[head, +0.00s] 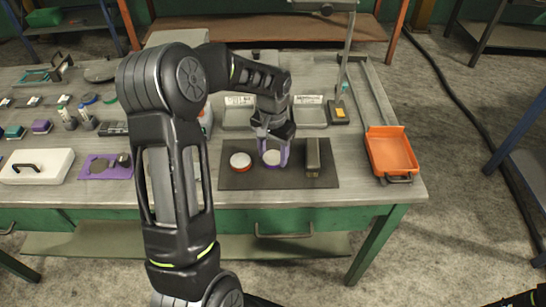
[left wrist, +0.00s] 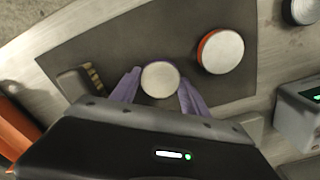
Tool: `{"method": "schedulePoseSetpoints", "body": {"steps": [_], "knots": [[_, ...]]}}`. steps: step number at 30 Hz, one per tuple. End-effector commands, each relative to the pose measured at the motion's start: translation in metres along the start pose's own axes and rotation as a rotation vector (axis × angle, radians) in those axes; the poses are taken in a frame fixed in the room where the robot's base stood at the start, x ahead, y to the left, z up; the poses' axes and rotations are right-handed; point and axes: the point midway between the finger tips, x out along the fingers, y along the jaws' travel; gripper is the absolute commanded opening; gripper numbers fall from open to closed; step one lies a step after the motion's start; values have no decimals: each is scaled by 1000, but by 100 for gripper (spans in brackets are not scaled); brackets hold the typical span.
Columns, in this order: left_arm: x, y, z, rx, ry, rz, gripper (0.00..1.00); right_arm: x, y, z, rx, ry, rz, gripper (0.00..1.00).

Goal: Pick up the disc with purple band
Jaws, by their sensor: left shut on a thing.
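The disc with purple band (head: 272,157) has a pale round top and lies at the dark mat (head: 255,182) on the workbench. In the left wrist view the disc (left wrist: 160,79) sits between the two purple fingers of my left gripper (left wrist: 158,88). My left gripper (head: 273,160) points down and is shut on the disc, one finger on each side. Whether the disc touches the mat cannot be told. The fingers hide most of its band. My right gripper is not in view.
A disc with an orange-red band (head: 240,161) lies left of the held disc. A dark upright block (head: 312,157) stands close on its right. Grey bins (head: 312,118) and a stand (head: 347,55) are behind. An orange tray (head: 395,155) is at the right edge.

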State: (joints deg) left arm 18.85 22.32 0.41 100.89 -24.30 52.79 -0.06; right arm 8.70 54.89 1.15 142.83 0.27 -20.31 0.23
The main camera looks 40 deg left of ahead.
Motion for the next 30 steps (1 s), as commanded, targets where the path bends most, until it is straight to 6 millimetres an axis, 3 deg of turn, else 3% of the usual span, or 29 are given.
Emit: {"method": "schedulePoseSetpoints", "body": {"steps": [8,21,30], "knots": [[-15,0,-1,0,5,-1,0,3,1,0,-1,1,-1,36],[-91,0,-1,0,4,-1,0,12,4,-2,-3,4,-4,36],[-101,0,0,0,1,0,0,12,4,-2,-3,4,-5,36]]}}
